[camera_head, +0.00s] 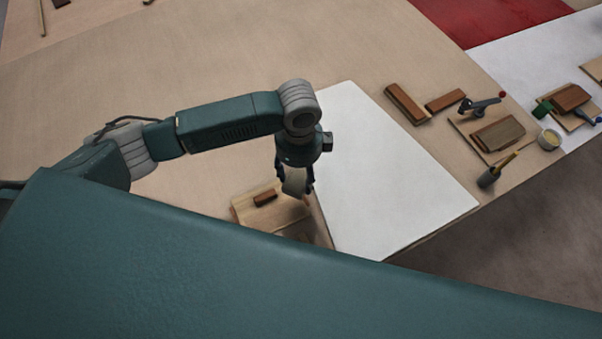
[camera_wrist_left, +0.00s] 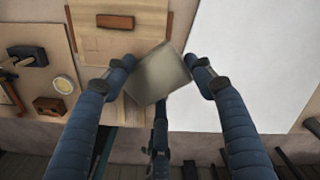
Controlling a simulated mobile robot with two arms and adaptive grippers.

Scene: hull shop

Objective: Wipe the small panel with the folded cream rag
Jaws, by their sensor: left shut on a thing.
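A flat white panel (camera_head: 395,175) lies on the tan work surface, right of my left gripper (camera_head: 295,188). The panel also fills the right of the left wrist view (camera_wrist_left: 250,60) and looks bare. My left gripper (camera_wrist_left: 158,75) is shut on the folded cream rag (camera_wrist_left: 160,80), a flat greyish-cream square between its fingertips. In the head view the rag (camera_head: 294,182) is small and partly covered by the fingers. The gripper is near the panel's left edge, by a light wooden board. I cannot tell its height above the surface. My right gripper is not in view.
The wooden board (camera_head: 245,210) carries a brown block (camera_head: 264,198). Brown blocks (camera_head: 407,104), a clamp-like tool (camera_head: 480,104), a dark cup with a brush (camera_head: 488,178) and a pale tin (camera_head: 549,140) stand right of the panel. The far tan surface is mostly clear.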

